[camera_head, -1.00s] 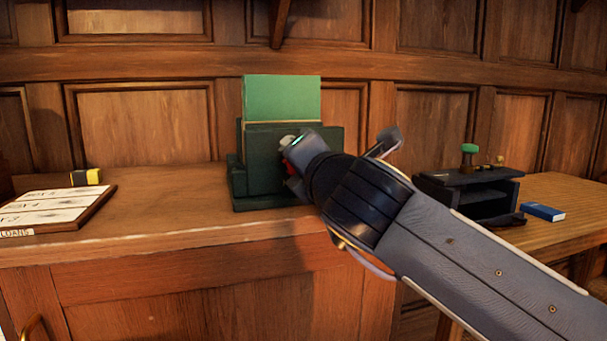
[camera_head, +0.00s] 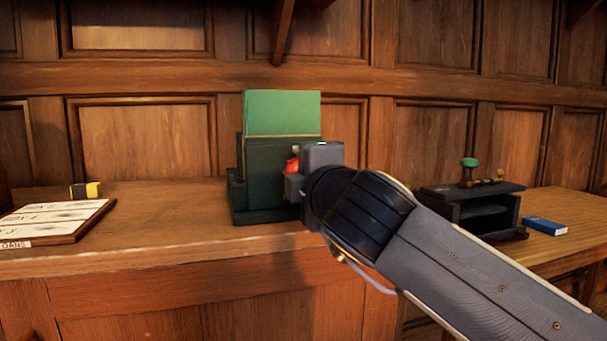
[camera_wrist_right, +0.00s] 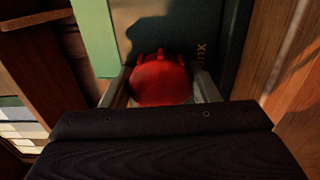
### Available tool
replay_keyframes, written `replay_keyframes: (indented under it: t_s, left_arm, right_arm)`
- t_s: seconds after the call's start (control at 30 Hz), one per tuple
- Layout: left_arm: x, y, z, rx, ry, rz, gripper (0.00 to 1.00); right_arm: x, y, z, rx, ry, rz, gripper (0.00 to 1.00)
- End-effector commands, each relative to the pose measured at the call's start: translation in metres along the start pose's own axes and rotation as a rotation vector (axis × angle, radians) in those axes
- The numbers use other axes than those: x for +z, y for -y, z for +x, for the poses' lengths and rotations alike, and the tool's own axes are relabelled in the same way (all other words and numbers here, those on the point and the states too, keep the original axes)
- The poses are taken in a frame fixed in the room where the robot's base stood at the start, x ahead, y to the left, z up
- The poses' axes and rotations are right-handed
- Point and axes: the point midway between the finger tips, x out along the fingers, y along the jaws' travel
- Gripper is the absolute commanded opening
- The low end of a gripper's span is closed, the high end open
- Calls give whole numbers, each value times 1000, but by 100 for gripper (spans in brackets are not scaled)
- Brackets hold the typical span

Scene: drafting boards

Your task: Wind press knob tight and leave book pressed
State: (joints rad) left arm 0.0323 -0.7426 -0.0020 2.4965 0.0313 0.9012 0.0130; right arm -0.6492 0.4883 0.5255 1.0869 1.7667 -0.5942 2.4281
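A green block like a book (camera_head: 281,113) stands upright in a dark green press (camera_head: 262,165) on the wooden counter. A red knob (camera_head: 291,165) sits on the press front, partly hidden by my right gripper (camera_head: 303,172). In the right wrist view the round red knob (camera_wrist_right: 160,80) lies between the two fingers of my right gripper (camera_wrist_right: 162,76). The fingers look closed against its two sides. Part of some lettering shows on the dark green face beside it. My left gripper is out of view.
A board with white cards (camera_head: 55,220) and a black-and-yellow block (camera_head: 86,189) lie at the left. A black stand with a green knob (camera_head: 470,200) and a blue book (camera_head: 545,226) are on the right table. A panelled wall (camera_head: 140,137) closes the back.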

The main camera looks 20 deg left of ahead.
Motion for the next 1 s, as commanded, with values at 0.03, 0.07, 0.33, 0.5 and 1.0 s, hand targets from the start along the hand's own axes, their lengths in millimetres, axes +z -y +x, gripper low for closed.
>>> replay_keyframes:
  t_s: [0.03,0.07,0.33,0.5,1.0]
  left_arm:
    - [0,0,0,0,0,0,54]
    - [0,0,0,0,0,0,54]
    - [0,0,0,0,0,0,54]
    - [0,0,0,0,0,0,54]
    - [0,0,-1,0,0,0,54]
  right_arm:
    - [0,0,0,0,0,0,61]
    - [0,0,0,0,0,-1,65]
    - [0,0,0,0,0,-3,75]
    - [0,-1,-8,2,0,-5,75]
    - [1,-1,-68,2,2,-5,75]
